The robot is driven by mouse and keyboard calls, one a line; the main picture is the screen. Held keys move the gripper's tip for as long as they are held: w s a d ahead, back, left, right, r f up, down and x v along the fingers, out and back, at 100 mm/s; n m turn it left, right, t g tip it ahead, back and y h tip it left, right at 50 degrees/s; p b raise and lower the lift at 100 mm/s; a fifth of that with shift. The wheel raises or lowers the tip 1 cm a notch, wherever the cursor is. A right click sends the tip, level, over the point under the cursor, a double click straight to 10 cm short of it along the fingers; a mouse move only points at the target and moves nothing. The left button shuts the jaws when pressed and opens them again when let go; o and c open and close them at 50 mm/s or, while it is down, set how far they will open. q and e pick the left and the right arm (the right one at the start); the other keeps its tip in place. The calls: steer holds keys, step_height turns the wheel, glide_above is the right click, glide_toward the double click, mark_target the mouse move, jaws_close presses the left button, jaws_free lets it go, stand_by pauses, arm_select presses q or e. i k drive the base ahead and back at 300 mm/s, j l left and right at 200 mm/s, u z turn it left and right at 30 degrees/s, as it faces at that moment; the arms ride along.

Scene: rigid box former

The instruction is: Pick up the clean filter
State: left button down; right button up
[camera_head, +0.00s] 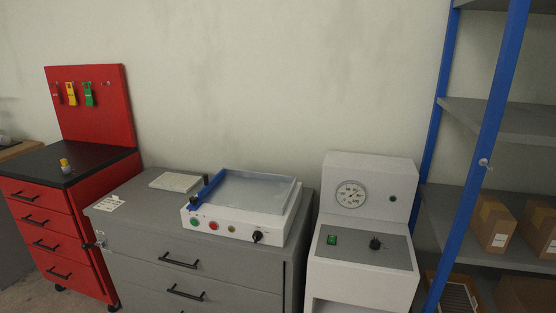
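No object is plainly marked as the clean filter. A flat, pale rectangular piece with a fine pattern (175,182) lies on top of the grey drawer cabinet (136,222), left of a white machine. A framed panel with pale slats (456,298), which looks like a pleated filter, is low on the shelf rack at the bottom right, partly cut off by the frame and the blue post. I cannot tell which of the two is the clean filter. Neither of my grippers is in view.
The white machine (225,222) has a clear lid, blue bar and buttons. A white gauge unit (366,255) stands right of the cabinet. The blue-posted rack (488,150) holds cardboard boxes (492,224). A red tool cabinet (88,226) with a pegboard stands left.

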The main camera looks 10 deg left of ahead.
mark_target(180, 182)
steer(key=i+j, duration=0.15)
steer(key=j, duration=0.3)
steer(key=i+j, duration=0.2)
steer(key=j, duration=0.3)
steer(key=i+j+u, duration=0.1)
steer(key=j, duration=0.35)
steer(key=i+j, duration=0.25)
steer(key=j, duration=0.2)
steer(key=i+j, duration=0.2)
steer(key=j, duration=0.25)
steer(key=i+j, duration=0.2)
steer(key=j, duration=0.25)
steer(key=i+j+u, duration=0.1)
steer(key=j, duration=0.35)
steer(key=i+j, duration=0.25)
steer(key=j, duration=0.2)
